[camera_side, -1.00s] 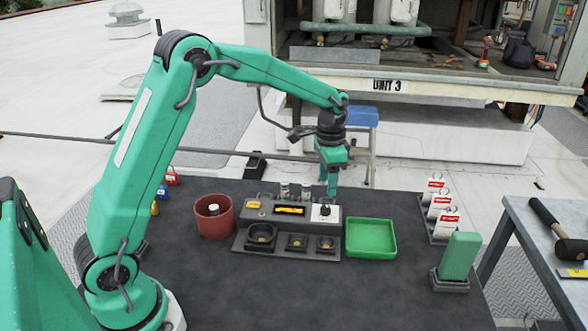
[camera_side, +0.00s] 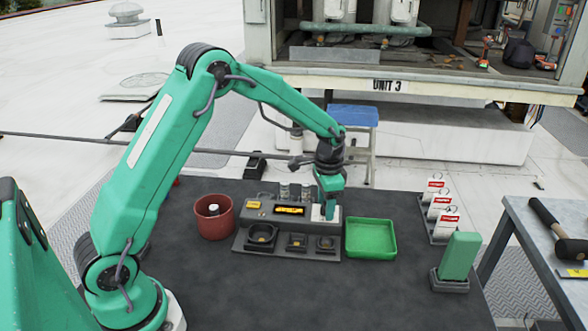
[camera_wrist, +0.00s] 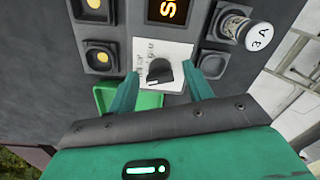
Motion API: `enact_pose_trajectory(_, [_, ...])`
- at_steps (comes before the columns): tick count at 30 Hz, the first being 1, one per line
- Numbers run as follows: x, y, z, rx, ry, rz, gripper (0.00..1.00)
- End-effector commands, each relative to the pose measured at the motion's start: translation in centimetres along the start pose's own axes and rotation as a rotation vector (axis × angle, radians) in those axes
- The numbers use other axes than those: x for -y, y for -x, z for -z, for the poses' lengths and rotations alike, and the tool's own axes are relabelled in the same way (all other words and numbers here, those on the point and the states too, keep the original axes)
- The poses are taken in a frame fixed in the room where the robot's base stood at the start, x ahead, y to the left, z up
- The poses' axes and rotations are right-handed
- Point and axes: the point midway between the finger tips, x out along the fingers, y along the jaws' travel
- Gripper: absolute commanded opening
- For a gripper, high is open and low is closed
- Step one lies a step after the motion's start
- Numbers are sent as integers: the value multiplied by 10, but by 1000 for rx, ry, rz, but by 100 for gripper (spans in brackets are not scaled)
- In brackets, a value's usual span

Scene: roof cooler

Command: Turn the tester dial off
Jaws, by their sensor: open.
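The tester (camera_side: 270,240) is a grey unit with a lit amber display (camera_side: 289,210) and several sockets along its front. Its black dial (camera_wrist: 160,72) sits on a white marked plate (camera_wrist: 175,52) at the unit's right end. My gripper (camera_side: 327,212) is low over that end and hides the dial in the side view. In the wrist view my gripper (camera_wrist: 163,90) is open, with one green finger on each side of the dial. I see gaps between the fingers and the dial. The dial's white pointer mark is at its lower left in the wrist view.
A green tray (camera_side: 371,222) stands just right of the tester. A red-brown cup (camera_side: 230,227) stands to its left. White-and-red tags (camera_side: 437,205) and an upright green block (camera_side: 460,257) are further right. The front of the dark mat (camera_side: 330,295) is clear.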

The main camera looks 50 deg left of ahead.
Motion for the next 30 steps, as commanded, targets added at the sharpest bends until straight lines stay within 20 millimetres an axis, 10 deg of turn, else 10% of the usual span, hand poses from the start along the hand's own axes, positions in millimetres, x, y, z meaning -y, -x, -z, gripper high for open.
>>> enact_pose_trajectory(9, [0, -2, 0, 0, 0, 0, 49])
enact_pose_trajectory(16, [0, -2, 0, 0, 0, 0, 6])
enact_pose_trajectory(30, [0, -1, 0, 0, 84, 0, 6])
